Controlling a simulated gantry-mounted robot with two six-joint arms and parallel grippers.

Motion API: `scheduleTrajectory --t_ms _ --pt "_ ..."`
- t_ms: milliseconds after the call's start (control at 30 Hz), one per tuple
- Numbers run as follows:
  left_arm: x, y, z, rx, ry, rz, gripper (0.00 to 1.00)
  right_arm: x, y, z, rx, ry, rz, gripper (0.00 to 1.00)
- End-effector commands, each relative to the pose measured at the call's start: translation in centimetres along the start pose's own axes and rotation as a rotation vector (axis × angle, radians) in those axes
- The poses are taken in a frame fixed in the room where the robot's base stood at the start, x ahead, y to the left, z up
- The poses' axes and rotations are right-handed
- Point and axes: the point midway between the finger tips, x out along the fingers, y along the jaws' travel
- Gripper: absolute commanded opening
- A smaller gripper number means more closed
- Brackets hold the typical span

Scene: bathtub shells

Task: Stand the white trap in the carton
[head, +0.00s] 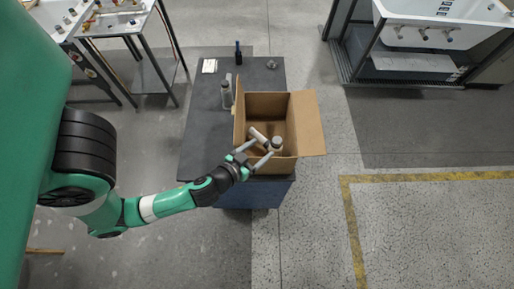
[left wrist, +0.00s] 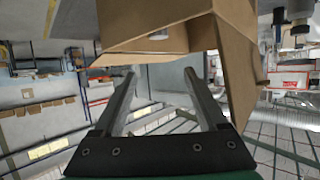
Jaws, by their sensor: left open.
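The open carton (head: 307,122) stands on the dark table in the head view, its flap folded out to the right. Inside near its front are a pale tube (head: 258,134), leaning, and a pale cylinder with a grey top (head: 276,144). These look like the white trap; I cannot tell whether they are one piece. My left gripper (head: 262,151) is open at the carton's front left, its fingers over the front part near the trap. In the left wrist view the open fingers (left wrist: 160,90) have nothing between them, and the carton (left wrist: 235,50) is above and beside them. The right gripper is not in view.
The dark table (head: 205,130) has free room left of the carton. A grey-white bottle-like part (head: 226,95) stands there, close to the carton's wall.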

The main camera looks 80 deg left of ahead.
Motion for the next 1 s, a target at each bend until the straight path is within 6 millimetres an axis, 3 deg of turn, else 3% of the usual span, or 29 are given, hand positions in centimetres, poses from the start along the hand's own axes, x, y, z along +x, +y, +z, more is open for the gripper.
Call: scheduleTrajectory --t_ms 133,533,667,767,867,900,967,1000 --pt "-1.1 0.0 0.0 0.001 0.001 0.001 0.75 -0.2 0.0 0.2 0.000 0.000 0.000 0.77" --pt "-1.2 0.0 -0.1 -0.002 0.002 0.000 0.75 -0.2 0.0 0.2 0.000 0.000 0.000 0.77" --pt "-0.4 1.5 -2.0 -0.023 0.033 0.027 0.75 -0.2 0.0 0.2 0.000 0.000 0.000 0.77" --pt "1.2 5.2 -7.1 -0.069 0.116 0.100 0.75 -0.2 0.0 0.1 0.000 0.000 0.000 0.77" --pt "1.9 10.9 -16.2 -0.129 0.259 0.229 0.75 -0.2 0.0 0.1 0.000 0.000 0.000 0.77" --pt "1.4 13.0 -20.4 -0.149 0.325 0.287 0.75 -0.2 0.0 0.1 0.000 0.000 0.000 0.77" --pt "0.0 15.9 -26.6 -0.171 0.432 0.373 0.75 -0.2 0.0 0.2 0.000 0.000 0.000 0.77" --pt "-1.6 17.4 -30.9 -0.182 0.509 0.430 0.75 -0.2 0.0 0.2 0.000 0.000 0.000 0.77"
